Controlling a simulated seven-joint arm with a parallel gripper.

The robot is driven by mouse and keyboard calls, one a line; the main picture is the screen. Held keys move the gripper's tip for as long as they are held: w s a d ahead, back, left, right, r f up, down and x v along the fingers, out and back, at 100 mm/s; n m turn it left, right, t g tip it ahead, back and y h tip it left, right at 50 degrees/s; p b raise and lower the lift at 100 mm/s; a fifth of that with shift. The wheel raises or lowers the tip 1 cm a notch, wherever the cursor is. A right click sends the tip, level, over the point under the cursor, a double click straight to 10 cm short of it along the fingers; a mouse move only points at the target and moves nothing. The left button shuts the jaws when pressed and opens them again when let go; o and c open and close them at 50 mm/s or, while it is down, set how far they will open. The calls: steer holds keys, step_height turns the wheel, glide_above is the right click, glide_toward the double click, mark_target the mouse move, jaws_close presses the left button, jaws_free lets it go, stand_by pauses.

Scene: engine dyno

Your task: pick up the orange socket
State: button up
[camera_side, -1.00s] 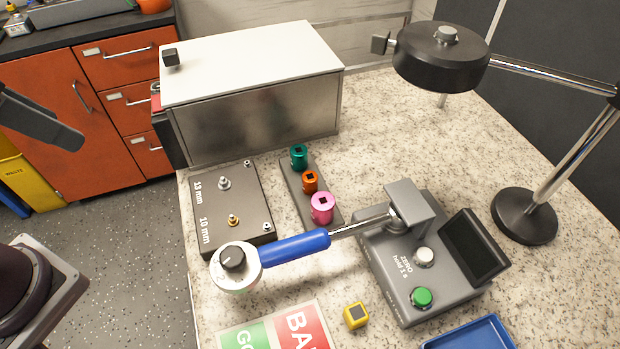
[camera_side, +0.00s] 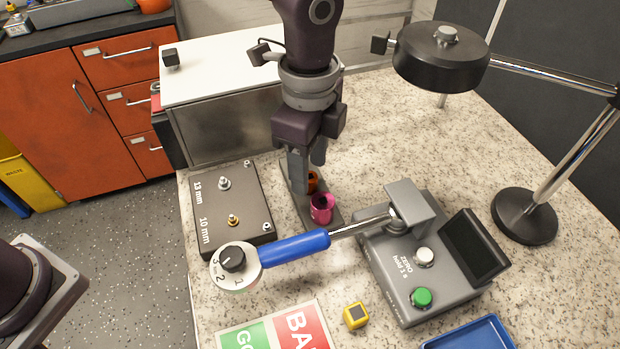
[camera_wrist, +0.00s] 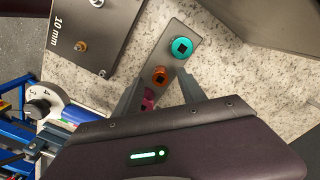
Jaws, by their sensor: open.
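The orange socket (camera_side: 313,183) stands in the dark socket rail (camera_side: 304,207), partly hidden behind a finger in the side view. In the wrist view the orange socket (camera_wrist: 159,77) shows its square hole between the fingertips. My gripper (camera_side: 309,176) points down over the rail, fingers apart, one to each side of the orange socket. I cannot tell whether the fingers touch it. The pink socket (camera_side: 321,208) stands nearer the front of the rail. The teal socket (camera_wrist: 182,47) stands at the other end and is hidden in the side view.
A dark plate with two posts (camera_side: 206,215) lies left of the rail. A torque wrench with a blue handle (camera_side: 295,246) reaches across the front to a grey tester (camera_side: 425,290). A metal box (camera_side: 225,125) stands behind. A lamp stand (camera_side: 525,217) is at right.

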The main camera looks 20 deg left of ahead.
steer(key=shift+f, duration=0.65)
jaws_close()
steer(key=shift+r, duration=0.15)
step_height(320, 180, up, 10)
